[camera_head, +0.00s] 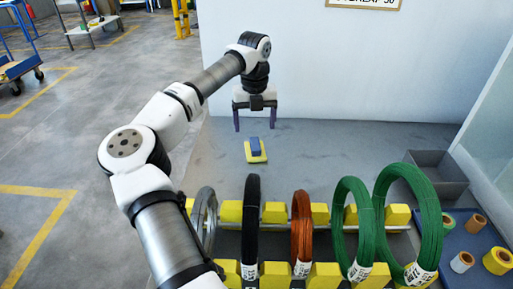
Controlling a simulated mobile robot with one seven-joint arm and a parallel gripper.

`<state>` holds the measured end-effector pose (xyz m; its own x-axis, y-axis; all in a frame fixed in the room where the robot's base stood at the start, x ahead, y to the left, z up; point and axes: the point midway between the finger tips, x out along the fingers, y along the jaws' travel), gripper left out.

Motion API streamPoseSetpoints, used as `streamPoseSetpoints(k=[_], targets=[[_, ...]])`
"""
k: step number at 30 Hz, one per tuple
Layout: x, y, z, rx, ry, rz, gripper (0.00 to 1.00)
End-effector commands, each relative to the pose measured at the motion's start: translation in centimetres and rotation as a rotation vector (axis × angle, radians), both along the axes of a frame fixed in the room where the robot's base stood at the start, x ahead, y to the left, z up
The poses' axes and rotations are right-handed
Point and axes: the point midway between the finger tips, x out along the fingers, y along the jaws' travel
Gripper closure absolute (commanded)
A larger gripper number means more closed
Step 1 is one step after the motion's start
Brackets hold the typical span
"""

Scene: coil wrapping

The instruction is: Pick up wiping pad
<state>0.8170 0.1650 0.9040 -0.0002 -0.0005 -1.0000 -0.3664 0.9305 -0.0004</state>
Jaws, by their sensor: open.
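A rack with yellow blocks (275,212) holds grey, black, orange and green coils (412,220) in front. A grey bin (437,172) and several tape rolls (461,262) on a blue surface are at right. A pale wall stands behind. Bare grey surface surrounds the pad.

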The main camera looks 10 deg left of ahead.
Motion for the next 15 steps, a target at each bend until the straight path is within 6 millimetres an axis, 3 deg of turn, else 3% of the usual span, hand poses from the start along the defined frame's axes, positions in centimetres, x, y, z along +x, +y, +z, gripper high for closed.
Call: streamPoseSetpoints(k=[3,11,15], targets=[[0.0,0.0,-2.0,-0.001,0.002,0.000,0.20],[0.0,0.0,-3.9,-0.002,0.001,-0.001,0.20],[0.0,-0.2,-6.0,-0.003,0.003,-0.001,0.20]])
